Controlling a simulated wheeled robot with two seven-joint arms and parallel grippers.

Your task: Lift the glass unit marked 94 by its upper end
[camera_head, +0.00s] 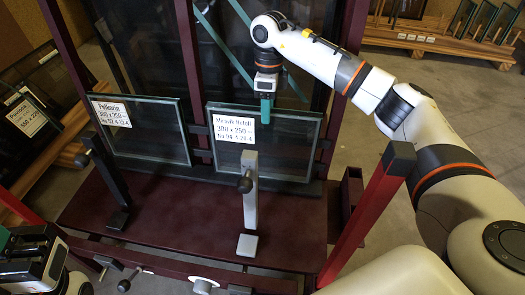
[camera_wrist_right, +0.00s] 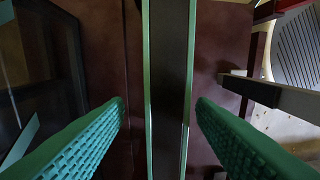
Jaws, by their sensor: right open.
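The glass unit marked 94 (camera_head: 293,150) leans upright at the right of the dark red frame, with a white label at its upper left. In the right wrist view the unit's edge (camera_wrist_right: 169,60) is a dark strip with pale green borders. It runs between the two open fingers (camera_wrist_right: 158,108), with a gap visible on each side. My left gripper (camera_head: 22,258) is at the lower left, away from the unit; its opening is unclear.
A grey clamp post (camera_head: 250,195) stands before the marked 94 unit; a dark one (camera_head: 105,170) stands further left. A red post (camera_head: 365,215) rises at right. Wooden racks (camera_head: 440,42) hold panes behind.

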